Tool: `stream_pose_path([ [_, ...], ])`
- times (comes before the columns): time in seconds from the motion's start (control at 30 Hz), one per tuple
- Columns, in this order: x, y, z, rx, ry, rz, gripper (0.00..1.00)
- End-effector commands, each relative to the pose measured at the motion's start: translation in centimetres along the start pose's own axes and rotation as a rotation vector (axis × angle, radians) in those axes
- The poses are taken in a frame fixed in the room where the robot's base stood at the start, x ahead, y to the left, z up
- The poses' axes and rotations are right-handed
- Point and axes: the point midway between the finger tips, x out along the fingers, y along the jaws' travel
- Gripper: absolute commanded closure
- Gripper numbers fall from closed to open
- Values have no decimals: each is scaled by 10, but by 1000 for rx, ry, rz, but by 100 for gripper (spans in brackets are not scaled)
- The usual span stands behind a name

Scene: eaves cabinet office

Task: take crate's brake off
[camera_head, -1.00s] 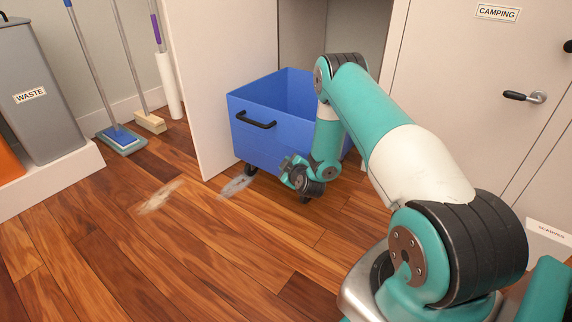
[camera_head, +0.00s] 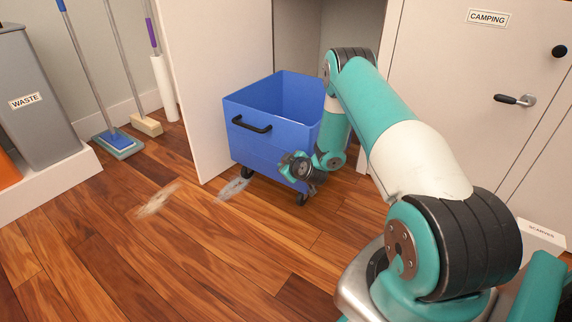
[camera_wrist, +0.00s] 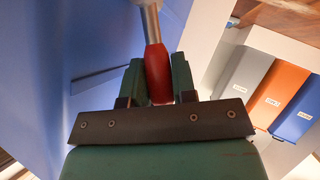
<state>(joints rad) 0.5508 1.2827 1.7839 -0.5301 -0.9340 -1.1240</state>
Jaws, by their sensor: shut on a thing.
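The blue crate (camera_head: 270,145) stands on casters, with a black handle (camera_head: 252,124) on its front face. In the head view my gripper (camera_head: 298,168) is low at the crate's front right corner, above a caster (camera_head: 301,198). In the wrist view my gripper's fingers (camera_wrist: 158,85) are shut on a red grip (camera_wrist: 156,65) at the end of a pale metal rod (camera_wrist: 150,22), which looks like the brake lever. The crate's blue wall (camera_wrist: 35,70) fills the left of that view. The lever is hidden in the head view.
A white panel (camera_head: 225,75) stands just left of the crate, and the CAMPING cabinet (camera_head: 440,110) is to the right. The waste bin (camera_head: 35,90), mop (camera_head: 118,143) and brush (camera_head: 147,125) are at the left. The wooden floor (camera_head: 190,260) in front is clear apart from pale smears.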

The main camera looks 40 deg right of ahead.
Motion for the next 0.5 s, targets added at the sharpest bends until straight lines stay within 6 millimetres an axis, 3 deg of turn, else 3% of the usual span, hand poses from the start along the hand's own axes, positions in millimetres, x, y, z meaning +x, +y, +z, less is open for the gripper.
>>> stream_pose_path([
  [0.07,-1,-2,4,2,-8,-5,100],
  [0.1,-1,-2,4,2,-9,-5,66],
  [0.17,-1,-2,4,1,-8,-4,52],
  [0.5,-3,0,1,0,-3,-1,49],
])
